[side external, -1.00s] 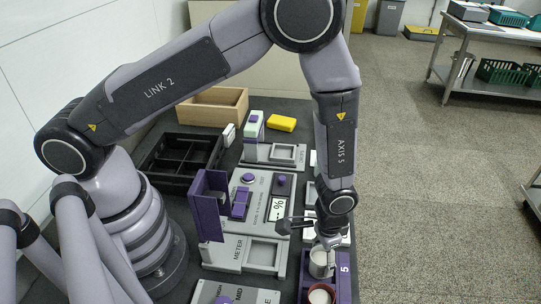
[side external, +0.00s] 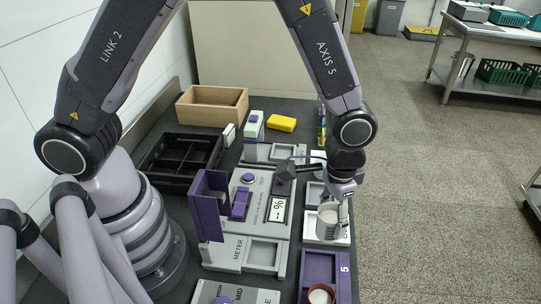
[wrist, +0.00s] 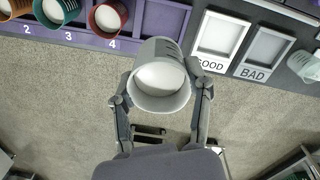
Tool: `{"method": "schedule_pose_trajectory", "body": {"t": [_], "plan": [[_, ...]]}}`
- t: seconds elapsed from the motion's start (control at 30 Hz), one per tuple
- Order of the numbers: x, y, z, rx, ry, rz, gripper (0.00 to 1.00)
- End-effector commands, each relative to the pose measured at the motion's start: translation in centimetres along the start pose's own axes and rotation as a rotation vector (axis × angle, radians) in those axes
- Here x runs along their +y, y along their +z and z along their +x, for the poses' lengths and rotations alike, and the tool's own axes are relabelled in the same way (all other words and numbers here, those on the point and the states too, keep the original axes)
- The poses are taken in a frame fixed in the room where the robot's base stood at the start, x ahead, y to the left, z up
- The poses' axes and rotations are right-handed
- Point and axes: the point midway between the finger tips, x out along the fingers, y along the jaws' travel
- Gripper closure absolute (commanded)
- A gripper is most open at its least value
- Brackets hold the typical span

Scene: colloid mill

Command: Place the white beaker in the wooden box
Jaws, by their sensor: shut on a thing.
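The white beaker (side external: 327,222) is held in my gripper (side external: 338,207), upright and raised above the bench edge near a white tray in the side view. In the wrist view the beaker (wrist: 162,82) sits between the two fingers of my gripper (wrist: 160,95), with white contents showing in its mouth. The wooden box (side external: 212,91) stands open at the back left of the bench, well away from my gripper. Its floor is mostly hidden by its walls.
A black divided tray (side external: 150,160), a purple upright panel (side external: 208,205) and grey meters stand between my gripper and the box. A yellow block (side external: 282,123) lies right of the box. The purple rack (wrist: 160,20) holds red, teal and orange cups. GOOD (wrist: 220,38) and BAD (wrist: 264,50) trays adjoin it.

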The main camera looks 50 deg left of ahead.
Motion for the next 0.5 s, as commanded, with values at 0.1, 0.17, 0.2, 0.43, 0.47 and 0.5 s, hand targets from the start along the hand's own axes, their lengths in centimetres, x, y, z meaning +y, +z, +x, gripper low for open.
{"method": "schedule_pose_trajectory", "body": {"t": [0.1, 0.17, 0.2, 0.43, 0.47, 0.5], "plan": [[0.1, -0.1, -2.4, 0.006, 0.002, 0.001, 0.87], [-0.4, -0.5, -2.9, 0.002, 0.0, -0.01, 0.87], [-1.1, -1.1, -2.7, 0.001, 0.0, -0.021, 0.87], [-5.3, -4.5, -2.7, 0.005, 0.0, -0.086, 0.87], [-6.1, -5.0, -2.8, 0.006, 0.0, -0.097, 0.87], [-7.3, -5.7, -2.8, 0.005, -0.001, -0.114, 0.87]]}}
